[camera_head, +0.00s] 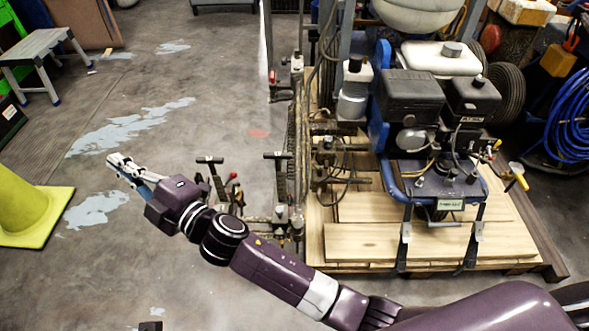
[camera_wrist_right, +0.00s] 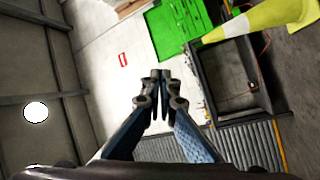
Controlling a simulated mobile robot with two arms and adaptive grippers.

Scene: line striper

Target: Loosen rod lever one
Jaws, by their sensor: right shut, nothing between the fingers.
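The line striper (camera_head: 410,110) stands on a wooden pallet at right in the head view. Two black T-shaped levers, a nearer-left one (camera_head: 210,161) and one beside the pallet (camera_head: 277,156), rise from the rod assembly at its left. I cannot tell which is rod lever one. My right gripper (camera_head: 112,160) is left of both levers, apart from them, over the open floor and pointing away to the left. In the right wrist view my right gripper (camera_wrist_right: 160,76) is shut and empty, its fingertips together. No lever shows in that view. My left gripper is not in view.
A yellow-green cone (camera_head: 35,215) stands at the left edge, near a grey step stool (camera_head: 40,52). The pallet (camera_head: 420,240) fills the right. Hoses and cables hang around the striper. The stained floor between cone and levers is mostly clear.

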